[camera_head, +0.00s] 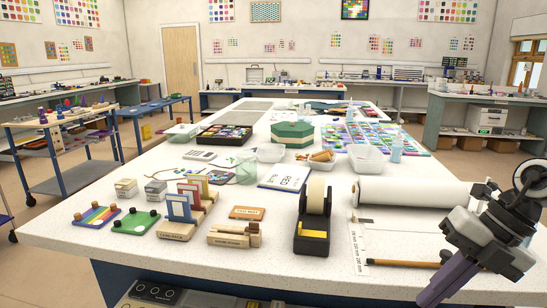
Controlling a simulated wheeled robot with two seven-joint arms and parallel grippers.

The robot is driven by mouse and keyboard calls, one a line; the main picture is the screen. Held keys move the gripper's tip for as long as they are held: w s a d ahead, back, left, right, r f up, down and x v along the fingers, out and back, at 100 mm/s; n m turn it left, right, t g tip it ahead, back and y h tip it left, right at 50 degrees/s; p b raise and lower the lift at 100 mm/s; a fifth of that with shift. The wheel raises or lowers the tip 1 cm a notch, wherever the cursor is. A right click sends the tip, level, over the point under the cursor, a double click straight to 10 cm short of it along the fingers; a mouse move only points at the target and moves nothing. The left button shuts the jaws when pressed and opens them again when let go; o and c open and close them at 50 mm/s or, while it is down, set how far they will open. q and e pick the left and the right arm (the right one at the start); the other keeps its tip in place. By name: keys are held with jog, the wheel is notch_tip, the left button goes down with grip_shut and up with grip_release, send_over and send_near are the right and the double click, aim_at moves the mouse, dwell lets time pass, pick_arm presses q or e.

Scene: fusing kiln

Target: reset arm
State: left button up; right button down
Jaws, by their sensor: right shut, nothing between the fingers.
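My right gripper (484,190) is at the right edge of the head view, above the right part of the white speckled table (300,270). It is shut and empty, and it touches nothing that I can see. My right arm's wrist and links hide the table's right corner and the end of a white paper roll (405,195). My left gripper and left arm are not in view.
A black tape dispenser (313,232), wooden holders with coloured panels (182,215) and a green hexagonal box (292,135) stand on the table. A dark rod (405,263) lies near my right arm. The front edge is mostly clear.

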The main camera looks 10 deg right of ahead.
notch_tip(320, 180, down, 21)
jog(key=s+a+m+t, duration=0.1)
jog(key=m+t, duration=1.1)
jog(key=m, duration=0.7)
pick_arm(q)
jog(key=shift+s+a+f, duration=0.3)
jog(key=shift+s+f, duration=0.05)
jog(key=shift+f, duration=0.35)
pick_arm(e)
jog(key=s+a+f+m+g+h, duration=0.2)
jog(key=s+a+f+m+g, duration=0.3)
jog(key=s+a+f+m, duration=0.4)
jog(key=s+a+f, duration=0.3)
jog(key=a+f, duration=0.1)
jog(key=a, duration=0.3)
jog(key=shift+f+m+h, duration=0.3)
